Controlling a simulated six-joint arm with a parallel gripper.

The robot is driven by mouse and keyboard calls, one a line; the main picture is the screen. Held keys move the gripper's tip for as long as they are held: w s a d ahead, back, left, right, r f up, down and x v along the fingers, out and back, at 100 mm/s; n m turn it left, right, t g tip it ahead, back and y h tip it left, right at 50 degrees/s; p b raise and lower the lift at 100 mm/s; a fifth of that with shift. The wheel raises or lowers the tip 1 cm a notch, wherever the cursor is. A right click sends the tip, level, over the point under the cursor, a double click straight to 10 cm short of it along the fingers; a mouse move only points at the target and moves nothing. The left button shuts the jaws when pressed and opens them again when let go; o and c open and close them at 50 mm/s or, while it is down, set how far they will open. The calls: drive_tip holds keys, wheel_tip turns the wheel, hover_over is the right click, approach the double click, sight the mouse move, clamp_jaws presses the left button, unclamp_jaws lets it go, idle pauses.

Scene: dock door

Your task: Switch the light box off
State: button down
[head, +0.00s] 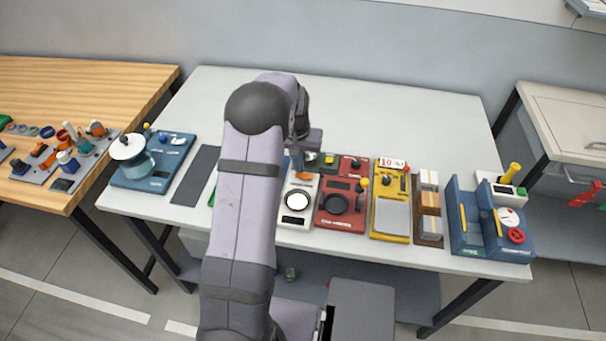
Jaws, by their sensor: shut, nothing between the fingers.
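A white box (292,219) stands near the middle of the table, just right of my arm. It has a bright white round disc (297,201), which looks lit, and an orange part (305,177) near its back end; this looks like the light box and its switch. My gripper (298,168) points down over the back end of this box, close to the orange part. It is shut and empty. I cannot tell whether the fingertips touch the box. My arm hides the box's left surroundings, and my gripper covers part of its back end.
A red unit (340,222) stands close on the right, then a yellow unit (390,236), small boxes (429,224) and a blue unit (490,250). A blue base with a pot (130,149) and a dark mat (195,175) lie left. The table's (400,110) back is clear.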

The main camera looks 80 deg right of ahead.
drive_tip(key=shift+f+b, duration=0.45)
drive_tip(key=shift+f, duration=0.3)
idle(0.4)
drive_tip(key=shift+r, duration=0.15)
wheel_tip(320, 180, up, 7)
drive_tip(key=p, duration=0.5)
idle(0.4)
idle(0.3)
drive_tip(key=w+a+r+n+y, duration=0.15)
drive_tip(key=w+a+n, duration=0.25)
drive_tip(key=w+a, duration=0.75)
drive_tip(key=w+a+r+n+h, duration=0.1)
drive_tip(key=w+a+r+n, duration=0.25)
drive_tip(key=w+a, duration=0.85)
drive_tip(key=w+a+n+y, duration=0.1)
drive_tip(key=w+a+n, duration=0.1)
drive_tip(key=a, duration=0.5)
drive_tip(key=w+a+n, duration=0.1)
drive_tip(key=a+n, duration=0.2)
drive_tip(key=a, duration=0.4)
drive_tip(key=s+a+n, duration=0.2)
drive_tip(key=s+a, duration=0.1)
drive_tip(key=a, duration=0.4)
drive_tip(key=s+a+n, duration=0.3)
drive_tip(key=a, duration=0.4)
drive_tip(key=shift+s+a+n, duration=0.35)
drive_tip(key=shift+s+a, duration=0.05)
